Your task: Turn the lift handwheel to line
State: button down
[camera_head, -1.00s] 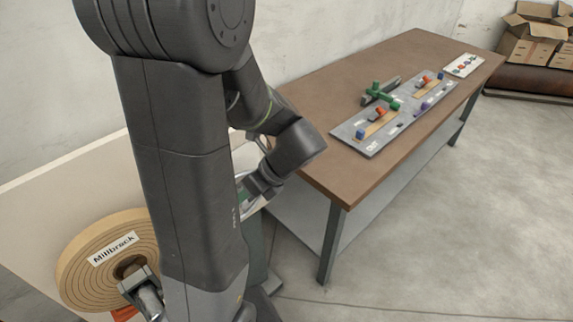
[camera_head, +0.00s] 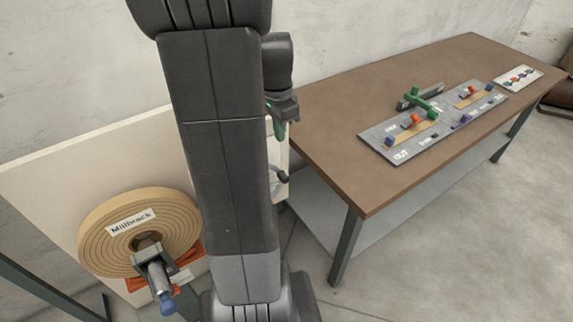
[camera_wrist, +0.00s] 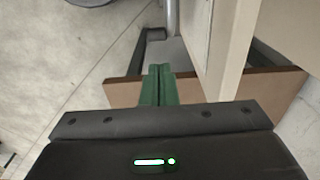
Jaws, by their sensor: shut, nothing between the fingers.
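My gripper (camera_head: 279,128) has green fingers and points down beside the pale panel, in front of the table's near left corner. In the wrist view its two green fingers (camera_wrist: 158,84) are together with nothing between them. A pale, partly visible wheel with a dark knob (camera_head: 283,179) sits low at the panel's right edge, below my gripper; it seems to be the lift handwheel. My arm hides most of it, and no line or mark can be made out on it. My gripper looks apart from it.
The brown table (camera_head: 335,110) at right holds a grey board (camera_head: 385,150) with coloured blocks and a small card (camera_head: 518,77).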

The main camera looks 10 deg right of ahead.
aim_at(283, 173)
jog(key=f, duration=0.6)
jog(key=f+p, duration=0.1)
jog(key=f, duration=0.6)
jog(key=shift+d, duration=0.2)
jog(key=shift+d+f+b, duration=0.25)
jog(key=shift+f+b, duration=0.55)
jog(key=shift+w, duration=0.1)
jog(key=shift+r, duration=0.15)
